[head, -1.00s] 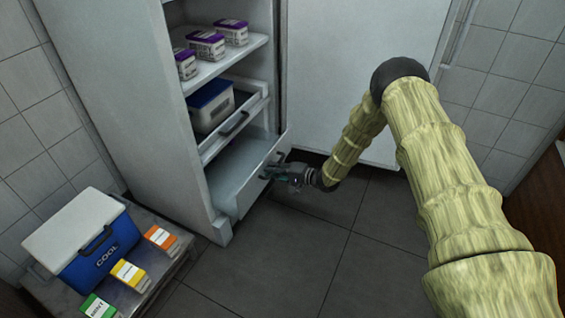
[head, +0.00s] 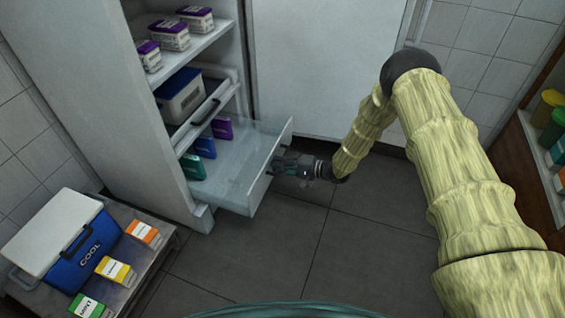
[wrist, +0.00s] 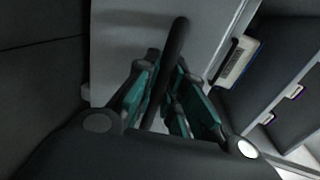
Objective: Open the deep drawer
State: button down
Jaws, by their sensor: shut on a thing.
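The deep drawer (head: 240,185) is the lowest one in the white fridge, and it is pulled well out. Green, blue and purple packs (head: 204,146) show inside it, towards the back. My gripper (head: 280,165) is at the drawer's front face. In the wrist view my gripper (wrist: 165,95) has its teal fingers on both sides of the dark bar handle (wrist: 173,50), shut on it. The handle is mostly hidden by the fingers in the head view.
A shallower drawer (head: 208,112) above holds a blue-lidded box (head: 180,95). Purple-lidded tubs (head: 170,34) stand on the shelf above. The open fridge door (head: 325,65) is behind. A cooler (head: 75,240) and cartons sit on a low platform at left. Shelving (head: 535,150) stands at right. The floor in front is clear.

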jog(key=shift+d, duration=0.1)
jog(key=c, duration=1.8)
grip_release()
jog(key=shift+o, duration=0.2)
jog(key=v, duration=1.2)
